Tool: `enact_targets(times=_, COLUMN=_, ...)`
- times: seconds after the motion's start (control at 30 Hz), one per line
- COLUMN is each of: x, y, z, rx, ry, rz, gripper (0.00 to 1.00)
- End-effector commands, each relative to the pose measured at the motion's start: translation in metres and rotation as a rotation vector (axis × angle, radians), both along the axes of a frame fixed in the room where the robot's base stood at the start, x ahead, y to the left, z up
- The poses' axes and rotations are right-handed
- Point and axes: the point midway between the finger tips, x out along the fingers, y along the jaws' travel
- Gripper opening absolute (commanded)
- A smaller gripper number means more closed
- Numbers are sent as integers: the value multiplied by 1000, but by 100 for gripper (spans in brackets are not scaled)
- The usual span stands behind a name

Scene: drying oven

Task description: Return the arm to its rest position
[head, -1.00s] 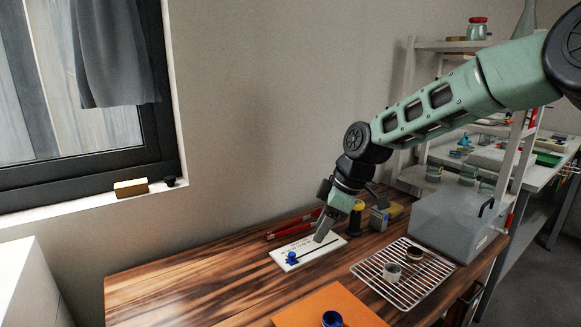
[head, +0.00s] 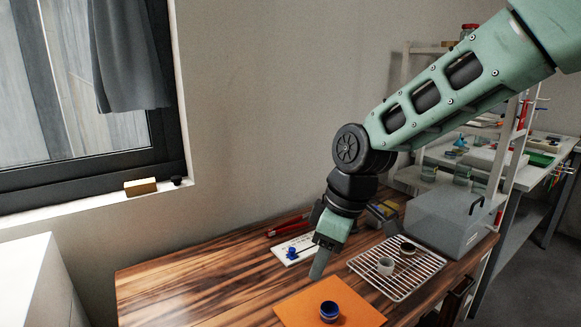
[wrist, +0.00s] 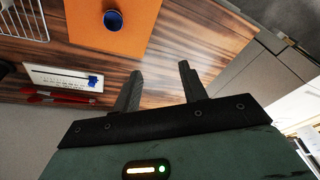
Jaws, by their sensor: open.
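My arm reaches in from the upper right in the head view and bends down at the wrist. My gripper (head: 318,268) hangs above the wooden table, between the white card and the orange mat. In the wrist view my gripper (wrist: 160,72) shows two fingers spread apart with nothing between them. The gripper is open and empty. In the head view it partly covers the white card (head: 282,252), which has a small blue item (head: 292,253) on it.
An orange mat (head: 290,312) with a blue cup (head: 329,312) lies at the front. A wire rack (head: 425,270) holds two small cups, with a grey box (head: 440,225) behind it. Red pens (head: 285,226) lie at the back. The left of the wooden table (head: 190,290) is clear.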

Motion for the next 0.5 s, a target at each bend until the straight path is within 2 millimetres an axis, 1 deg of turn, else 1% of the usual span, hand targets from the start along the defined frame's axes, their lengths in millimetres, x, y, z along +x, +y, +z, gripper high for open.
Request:
enact_targets(times=0.03, x=-21, y=-1, z=8, rx=-20, ry=9, rz=-22, gripper=42)
enact_targets(times=0.07, x=-33, y=-2, z=11, rx=-31, ry=16, rz=-43, gripper=42)
enact_targets(times=0.17, x=-80, y=-12, z=20, rx=-77, ry=39, rz=-129, gripper=42)
enact_targets(times=0.2, x=-102, y=-19, z=23, rx=-99, ry=49, rz=-175, gripper=42)
enact_targets(times=0.3, x=-153, y=-41, z=29, rx=-144, ry=69, rz=-295, gripper=42)
enact_targets(times=0.4, x=-190, y=-61, z=30, rx=-173, ry=81, rz=-399, gripper=42)
enact_targets(times=0.5, x=-213, y=-76, z=28, rx=-191, ry=89, rz=-472, gripper=42)
